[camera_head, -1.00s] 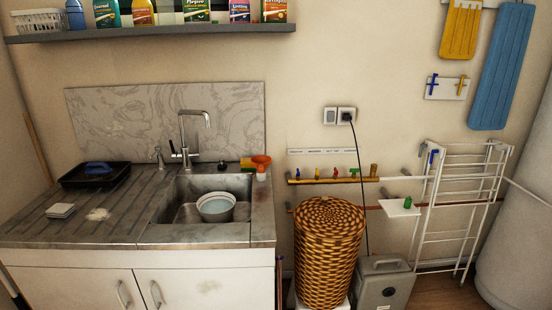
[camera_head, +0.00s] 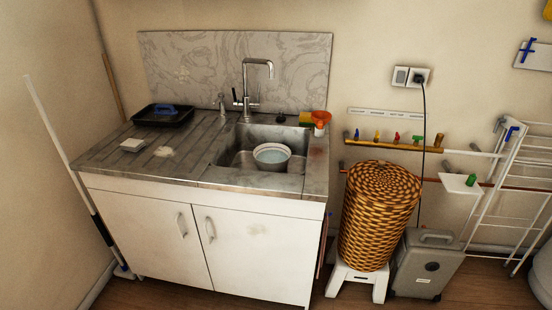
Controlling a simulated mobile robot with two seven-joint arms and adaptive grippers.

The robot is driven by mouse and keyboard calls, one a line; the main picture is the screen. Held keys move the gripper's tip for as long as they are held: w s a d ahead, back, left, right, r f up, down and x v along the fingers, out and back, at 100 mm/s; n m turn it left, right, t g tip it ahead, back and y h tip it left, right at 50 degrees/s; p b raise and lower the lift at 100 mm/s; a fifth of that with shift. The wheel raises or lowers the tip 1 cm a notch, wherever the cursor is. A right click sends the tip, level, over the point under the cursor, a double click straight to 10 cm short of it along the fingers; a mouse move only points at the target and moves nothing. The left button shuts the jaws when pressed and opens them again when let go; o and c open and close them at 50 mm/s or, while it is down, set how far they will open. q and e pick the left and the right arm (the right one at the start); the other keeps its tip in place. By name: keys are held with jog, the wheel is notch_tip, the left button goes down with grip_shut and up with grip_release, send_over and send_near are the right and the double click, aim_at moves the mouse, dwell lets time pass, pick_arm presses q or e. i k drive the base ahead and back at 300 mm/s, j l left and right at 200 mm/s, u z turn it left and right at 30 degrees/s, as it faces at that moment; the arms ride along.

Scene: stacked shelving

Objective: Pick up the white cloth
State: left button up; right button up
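A small crumpled white thing (camera_head: 163,152), which looks like the white cloth, lies on the ribbed drainboard (camera_head: 190,160) left of the sink. Just left of it is a flat white square piece (camera_head: 133,145), perhaps folded cloth or a small stack; I cannot tell which. The two lie close together but apart. Neither of my grippers shows in the view.
A black tray with a blue item (camera_head: 163,114) sits at the drainboard's back left. The sink (camera_head: 235,157) holds bowls (camera_head: 271,156) under a tall tap (camera_head: 258,80). A wicker basket (camera_head: 378,215) on a white stool and a grey case (camera_head: 425,265) stand right. A mop (camera_head: 75,170) leans left.

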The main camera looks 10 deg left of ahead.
aim_at(130, 145)
jog(key=u, duration=1.45)
jog(key=i+j+z, duration=0.1)
jog(key=z, duration=0.35)
jog(key=i+j+z, duration=0.15)
jog(key=z, duration=0.35)
jog(key=j+z, duration=0.15)
jog(key=z, duration=0.3)
jog(key=i+j+z, duration=0.2)
jog(key=j, duration=0.3)
jog(key=j+z, duration=0.2)
jog(key=j, duration=0.25)
